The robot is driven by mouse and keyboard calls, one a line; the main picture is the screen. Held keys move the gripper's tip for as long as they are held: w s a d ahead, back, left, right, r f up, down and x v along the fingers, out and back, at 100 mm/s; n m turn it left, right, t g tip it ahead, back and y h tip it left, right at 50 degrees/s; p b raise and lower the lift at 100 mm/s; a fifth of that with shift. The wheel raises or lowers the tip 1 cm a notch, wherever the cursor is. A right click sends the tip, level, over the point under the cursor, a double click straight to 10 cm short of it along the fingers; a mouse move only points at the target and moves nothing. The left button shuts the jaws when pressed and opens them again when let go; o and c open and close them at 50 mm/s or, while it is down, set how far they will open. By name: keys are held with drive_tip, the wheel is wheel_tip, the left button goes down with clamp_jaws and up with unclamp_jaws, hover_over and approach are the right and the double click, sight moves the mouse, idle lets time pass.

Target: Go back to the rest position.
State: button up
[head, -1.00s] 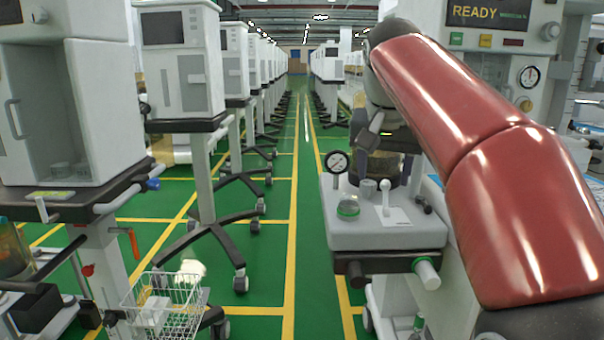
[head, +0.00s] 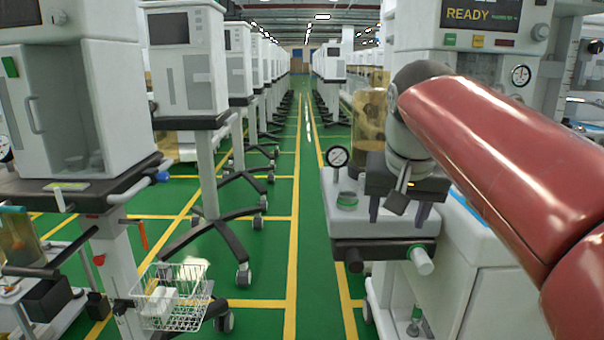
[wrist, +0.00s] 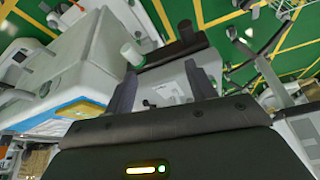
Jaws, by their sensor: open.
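My gripper (head: 399,212) hangs from my red arm above the white cart top on the right in the head view. Its two dark fingers are apart and point down, with nothing seen between them. In the wrist view my gripper (wrist: 162,82) also shows its fingers spread, with the pale cart top behind them. The gripper hides part of that cart top in the head view.
A READY machine (head: 470,55) stands behind my arm. A wire basket (head: 172,318) is at lower left. The green aisle (head: 270,240) is clear.

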drive_tip(key=s+f+n+y, duration=0.1)
drive_tip(key=s+f+n, duration=0.1)
drive_tip(key=s+f, duration=1.4)
wheel_tip(320, 180, down, 4)
drive_tip(key=shift+s+d+f+n+t, duration=0.1)
drive_tip(key=shift+s+d+n+t, duration=0.1)
drive_tip(key=shift+s+n+t, duration=0.15)
